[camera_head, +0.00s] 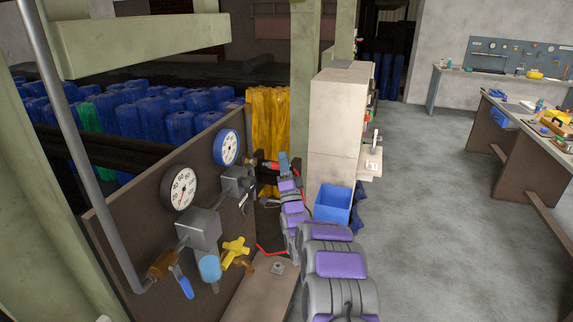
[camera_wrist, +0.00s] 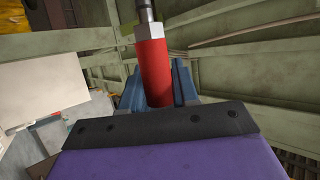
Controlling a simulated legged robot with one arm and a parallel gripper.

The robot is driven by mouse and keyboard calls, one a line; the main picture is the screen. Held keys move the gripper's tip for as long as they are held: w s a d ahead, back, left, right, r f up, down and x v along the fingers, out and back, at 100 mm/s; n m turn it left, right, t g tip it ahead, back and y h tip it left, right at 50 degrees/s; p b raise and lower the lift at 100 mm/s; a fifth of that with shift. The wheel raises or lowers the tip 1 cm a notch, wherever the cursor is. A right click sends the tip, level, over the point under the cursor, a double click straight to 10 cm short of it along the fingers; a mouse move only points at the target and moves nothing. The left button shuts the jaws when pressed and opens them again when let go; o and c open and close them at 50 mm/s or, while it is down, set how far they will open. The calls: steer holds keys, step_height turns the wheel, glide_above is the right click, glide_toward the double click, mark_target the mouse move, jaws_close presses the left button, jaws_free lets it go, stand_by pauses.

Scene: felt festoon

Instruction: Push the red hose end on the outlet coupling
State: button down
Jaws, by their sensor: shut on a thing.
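The red hose end (camera_wrist: 153,68) stands between the blue fingers of my gripper (camera_wrist: 156,82), which is shut on it. A metal hex nut (camera_wrist: 148,31) and a grey metal stem (camera_wrist: 144,9) sit in line above the red sleeve in the wrist view. I cannot tell whether they belong to the hose end or the coupling. In the head view my gripper (camera_head: 283,163) is at the right edge of the gauge panel. The red hose end (camera_head: 271,164) points left there toward the outlet coupling (camera_head: 257,157). The contact between them is too small to judge.
The brown panel (camera_head: 125,205) carries a white gauge (camera_head: 179,188), a blue-rimmed gauge (camera_head: 228,148), grey valve blocks and a yellow handle (camera_head: 236,250). A blue bin (camera_head: 333,205) and a pale cabinet (camera_head: 335,125) stand right of my arm. Open floor (camera_head: 440,210) lies further right.

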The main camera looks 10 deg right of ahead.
mark_target(272, 166)
steer(key=shift+w+a, duration=0.1)
steer(key=shift+a, duration=0.1)
steer(key=shift+w+a, duration=0.2)
steer(key=shift+a, duration=0.15)
steer(key=shift+w+a+b, duration=0.15)
steer(key=shift+w+a, duration=0.1)
steer(key=shift+a, duration=0.2)
steer(key=shift+w+a+b, duration=0.15)
steer(key=shift+w+a, duration=0.05)
steer(key=shift+a, duration=0.25)
steer(key=shift+w+a, duration=0.2)
steer(key=shift+a, duration=0.1)
steer(key=shift+w+a, duration=0.15)
steer(key=shift+a, duration=0.1)
steer(key=c, duration=0.8)
jaws_free()
steer(key=shift+a, duration=0.1)
steer(key=shift+o, duration=0.6)
